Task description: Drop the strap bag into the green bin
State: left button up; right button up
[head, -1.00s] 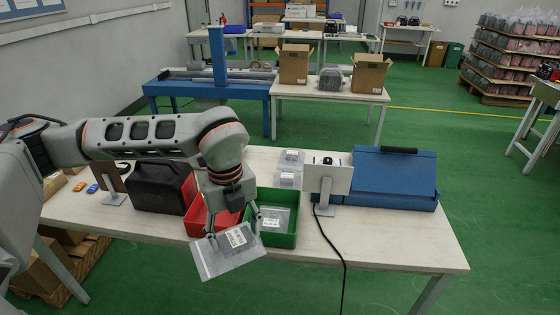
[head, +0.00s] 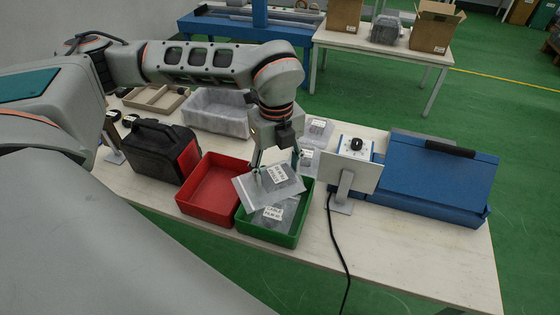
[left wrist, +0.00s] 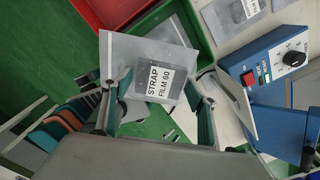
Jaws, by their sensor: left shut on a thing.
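The strap bag (head: 262,187) is a clear flat bag with a white label; in the left wrist view the label on the bag (left wrist: 152,80) reads STRAP FILM 60. My left gripper (head: 276,172) is shut on it and holds it above the green bin (head: 243,222), partly over the edge toward the red bin. The green bin also shows in the left wrist view (left wrist: 152,22), partly behind the bag. Another labelled clear bag (head: 270,215) lies inside the green bin. My right gripper is not in view.
The red bin (head: 184,205) touches the green bin's left side. A black case (head: 150,155) and a translucent tray (head: 215,115) are left and behind.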

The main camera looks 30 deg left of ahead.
aim_at(277, 173)
pick_arm(q)
notch_tip(277, 173, down, 3)
jog(key=shift+f+b, duration=0.1)
jog(key=shift+b, duration=0.4)
jog(key=shift+f, duration=0.6)
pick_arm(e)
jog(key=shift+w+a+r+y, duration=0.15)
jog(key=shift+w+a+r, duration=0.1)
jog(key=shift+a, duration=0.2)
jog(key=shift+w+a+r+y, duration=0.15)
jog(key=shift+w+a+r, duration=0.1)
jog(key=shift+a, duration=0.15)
pick_arm(q)
jog(key=o, duration=1.2)
jog(key=shift+o, duration=0.3)
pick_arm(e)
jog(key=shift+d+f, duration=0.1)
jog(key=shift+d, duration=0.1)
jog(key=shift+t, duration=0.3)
